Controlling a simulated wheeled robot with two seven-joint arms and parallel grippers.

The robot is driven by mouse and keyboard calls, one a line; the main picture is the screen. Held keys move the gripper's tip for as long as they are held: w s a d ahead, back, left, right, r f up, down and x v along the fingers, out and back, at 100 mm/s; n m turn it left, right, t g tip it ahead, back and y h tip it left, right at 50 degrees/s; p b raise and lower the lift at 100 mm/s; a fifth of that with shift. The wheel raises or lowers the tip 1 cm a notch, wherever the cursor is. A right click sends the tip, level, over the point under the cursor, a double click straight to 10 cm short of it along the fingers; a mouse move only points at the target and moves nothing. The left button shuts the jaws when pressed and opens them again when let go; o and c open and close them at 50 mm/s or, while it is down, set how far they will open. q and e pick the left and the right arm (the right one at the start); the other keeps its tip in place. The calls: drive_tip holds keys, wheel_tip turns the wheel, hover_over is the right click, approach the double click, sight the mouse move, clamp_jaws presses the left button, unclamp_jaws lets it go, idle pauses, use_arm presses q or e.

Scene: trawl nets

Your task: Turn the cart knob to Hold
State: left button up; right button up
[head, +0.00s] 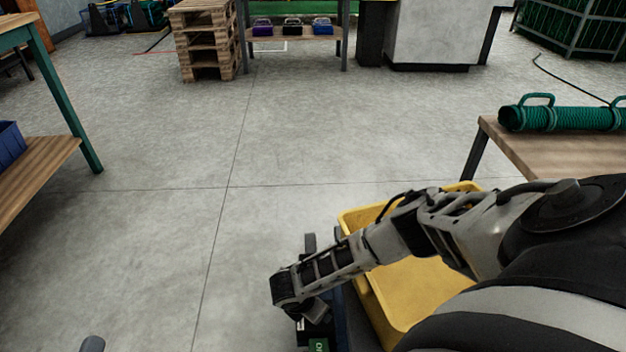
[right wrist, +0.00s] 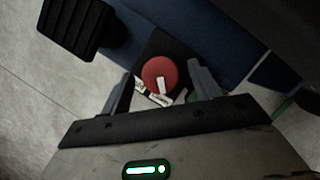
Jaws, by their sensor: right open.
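The cart knob (right wrist: 160,75) is a round red knob with a white pointer mark, on a dark plate on the blue cart part in the right wrist view. White labels with small, unreadable print lie beside it. My right gripper (right wrist: 162,90) is open, with one finger on each side of the knob; I cannot tell whether either touches it. In the head view my right arm reaches down past the yellow tub, and the knob is hidden there. A bit of green label (head: 318,346) shows at the bottom edge. My left gripper is not seen.
A yellow tub (head: 350,225) sits under my right arm. A wooden table (head: 540,158) with a green net roll (head: 570,118) stands at right. A shelf bench (head: 50,160) is at left, and pallets (head: 205,40) stand at the back. The middle floor is clear.

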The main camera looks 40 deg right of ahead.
drive_tip(key=c, duration=1)
drive_tip(key=shift+o, duration=0.2)
